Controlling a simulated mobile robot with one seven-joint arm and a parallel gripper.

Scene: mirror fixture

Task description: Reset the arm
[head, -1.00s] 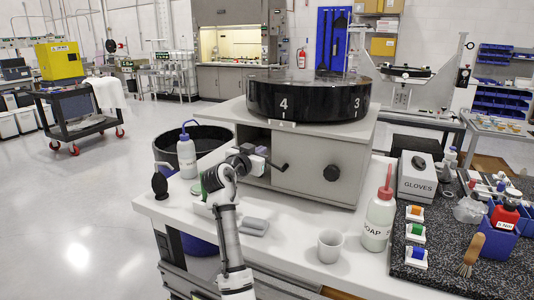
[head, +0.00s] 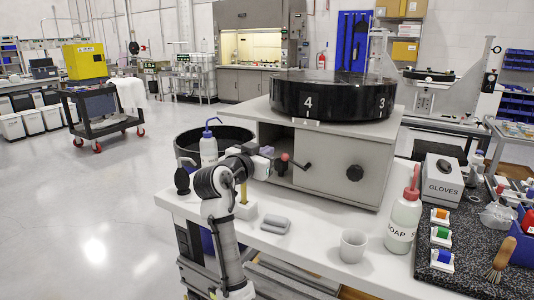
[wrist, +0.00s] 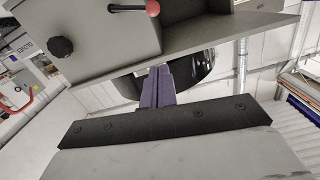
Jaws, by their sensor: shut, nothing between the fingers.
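My arm rises from the bottom of the head view and bends over the white bench (head: 310,245). My gripper (head: 268,152) is at its end, in front of the grey cabinet (head: 325,168). In the wrist view, the two purple fingers of my gripper (wrist: 158,84) are together with nothing between them. A red ball (head: 284,157) on a black crank shows just right of the gripper in the head view. The red ball also shows in the wrist view (wrist: 152,8), apart from the fingertips.
A black drum (head: 325,95) sits on the cabinet. A blue-capped bottle (head: 208,150) stands left of my arm. A grey sponge-like block (head: 275,223), a white mug (head: 353,245) and a soap bottle (head: 404,218) stand on the bench. Open floor lies left.

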